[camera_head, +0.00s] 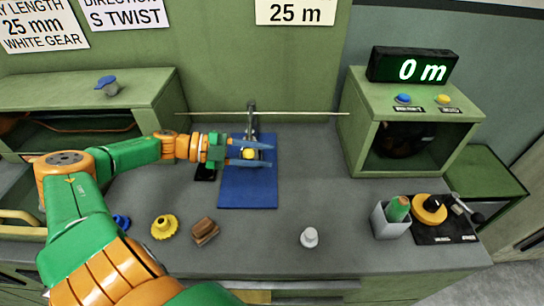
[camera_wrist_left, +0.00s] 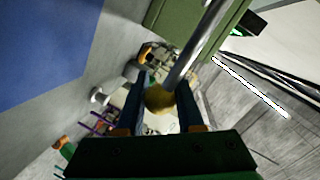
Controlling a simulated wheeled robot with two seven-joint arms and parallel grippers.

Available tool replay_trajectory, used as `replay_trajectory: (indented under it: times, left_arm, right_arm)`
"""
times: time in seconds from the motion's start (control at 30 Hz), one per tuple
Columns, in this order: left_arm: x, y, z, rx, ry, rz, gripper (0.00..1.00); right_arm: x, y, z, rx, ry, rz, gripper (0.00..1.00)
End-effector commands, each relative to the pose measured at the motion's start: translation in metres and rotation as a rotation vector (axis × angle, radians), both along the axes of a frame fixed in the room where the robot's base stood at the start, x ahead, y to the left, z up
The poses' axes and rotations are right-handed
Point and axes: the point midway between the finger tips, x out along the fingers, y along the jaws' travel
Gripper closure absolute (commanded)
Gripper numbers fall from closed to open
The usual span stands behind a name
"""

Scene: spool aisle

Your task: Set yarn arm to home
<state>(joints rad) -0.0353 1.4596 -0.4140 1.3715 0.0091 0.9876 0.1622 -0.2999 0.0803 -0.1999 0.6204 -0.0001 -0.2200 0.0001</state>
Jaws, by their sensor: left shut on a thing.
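The yarn arm (camera_head: 251,122) is a grey metal lever standing at the back of the blue mat (camera_head: 248,194), with a yellow knob (camera_head: 249,154) at its near end. My left gripper (camera_head: 262,154) reaches in from the left above the mat, its two blue fingers on either side of the knob, shut on it. In the left wrist view the yellow knob (camera_wrist_left: 159,98) sits between the fingers, and the yarn arm's metal rod (camera_wrist_left: 195,55) runs up from it. The fingers partly cover the knob and lever. My right gripper is not in view.
A thin rod (camera_head: 300,113) crosses behind the mat. A green housing (camera_head: 363,135) with a "0 m" display (camera_head: 412,67) stands right. A yellow gear (camera_head: 164,227), brown block (camera_head: 205,231), white knobbed piece (camera_head: 309,237) and grey cup (camera_head: 390,222) stand on the bench.

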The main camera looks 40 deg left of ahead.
Motion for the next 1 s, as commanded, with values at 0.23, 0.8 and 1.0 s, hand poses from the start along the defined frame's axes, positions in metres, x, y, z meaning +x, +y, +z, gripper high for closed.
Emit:
replay_trajectory:
  times: [0.23,0.8,1.0]
  left_arm:
    - [-0.0067,0.0051,-0.0028,0.000,0.004,-0.044,1.00]
    - [-0.0073,0.0054,-0.0015,0.000,0.004,-0.049,0.34]
    - [-0.0070,0.0056,-0.0008,0.000,0.002,-0.048,0.34]
  right_arm:
    - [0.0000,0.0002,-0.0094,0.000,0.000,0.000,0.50]
    - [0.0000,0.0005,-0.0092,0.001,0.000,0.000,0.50]
    - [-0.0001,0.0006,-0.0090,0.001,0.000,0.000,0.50]
